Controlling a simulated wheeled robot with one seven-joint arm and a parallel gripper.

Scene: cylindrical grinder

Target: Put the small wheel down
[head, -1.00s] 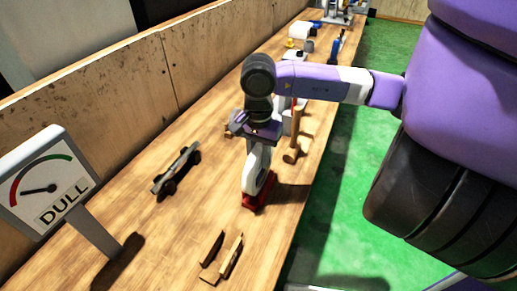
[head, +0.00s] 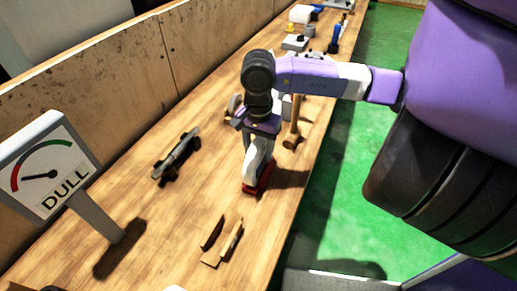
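My gripper (head: 257,188) hangs at the end of my arm over the middle of the bench (head: 150,205), pointing down. Its lower end shows white and dark red, low over or at the bench top; I cannot tell whether it touches. The fingers are seen from above and behind, so whether they are apart or closed on something is hidden. I cannot make out a small wheel in or under the gripper. A grey rounded piece (head: 234,103) shows just behind my wrist, partly covered; I cannot tell what it is.
A wooden-handled hammer (head: 295,122) lies behind to the right. A wooden holder (head: 222,243) sits in front. A gauge reading DULL (head: 53,171) stands front left. A wooden wall (head: 110,110) runs along the left.

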